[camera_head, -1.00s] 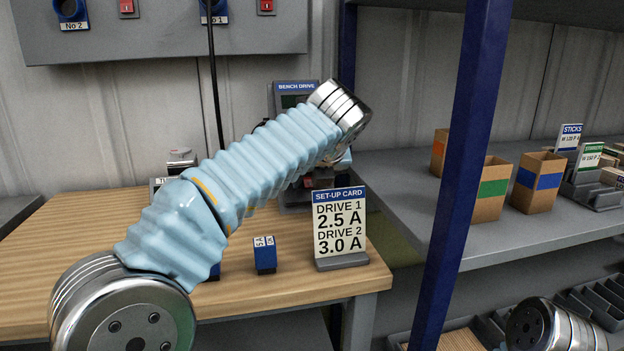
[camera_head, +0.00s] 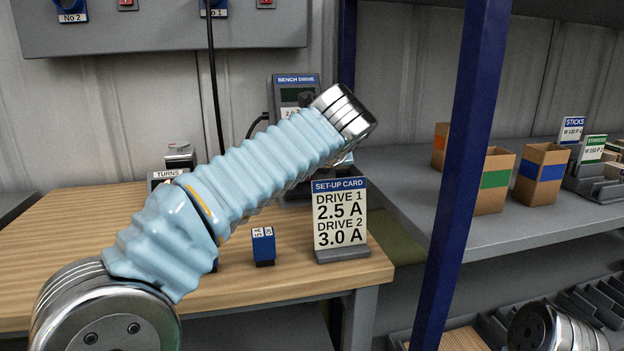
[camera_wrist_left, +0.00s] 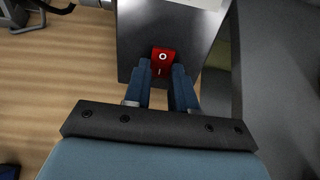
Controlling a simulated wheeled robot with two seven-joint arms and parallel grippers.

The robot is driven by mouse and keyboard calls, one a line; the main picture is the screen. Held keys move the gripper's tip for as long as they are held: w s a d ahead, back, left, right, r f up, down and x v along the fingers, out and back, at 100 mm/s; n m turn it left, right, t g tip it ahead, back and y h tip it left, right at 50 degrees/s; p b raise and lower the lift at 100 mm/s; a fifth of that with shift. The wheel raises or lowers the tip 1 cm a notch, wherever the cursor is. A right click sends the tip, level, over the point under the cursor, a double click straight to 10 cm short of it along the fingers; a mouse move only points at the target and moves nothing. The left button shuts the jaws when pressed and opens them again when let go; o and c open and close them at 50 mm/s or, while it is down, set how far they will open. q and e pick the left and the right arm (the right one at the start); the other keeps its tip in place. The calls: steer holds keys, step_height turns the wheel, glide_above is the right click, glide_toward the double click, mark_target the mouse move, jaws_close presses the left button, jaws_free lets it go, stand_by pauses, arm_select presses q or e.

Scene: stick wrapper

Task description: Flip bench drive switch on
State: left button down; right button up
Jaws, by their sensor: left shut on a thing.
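The bench drive (camera_head: 297,82) is a grey unit with a blue label and a dark display at the back of the wooden bench. My left arm hides its lower part in the head view. In the left wrist view its grey casing (camera_wrist_left: 138,45) carries a red rocker switch (camera_wrist_left: 162,58) marked O and I. My left gripper (camera_wrist_left: 160,88) has its two blue fingers on either side of the switch's near end, shut on it. The finger contact is partly hard to see. The left gripper is hidden in the head view. My right gripper is out of view.
A set-up card (camera_head: 340,217) stands at the bench's front right, with a small blue block (camera_head: 263,246) to its left. A turns counter (camera_head: 167,176) is behind my arm. A blue post (camera_head: 462,170) and a grey shelf (camera_head: 400,180) with cardboard boxes (camera_head: 541,176) stand right.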

arm_select(q)
steer(key=c, duration=0.9)
jaws_free()
steer(key=shift+p+v, duration=0.8)
steer(key=shift+v, duration=6.15)
steer(key=shift+f, duration=0.1)
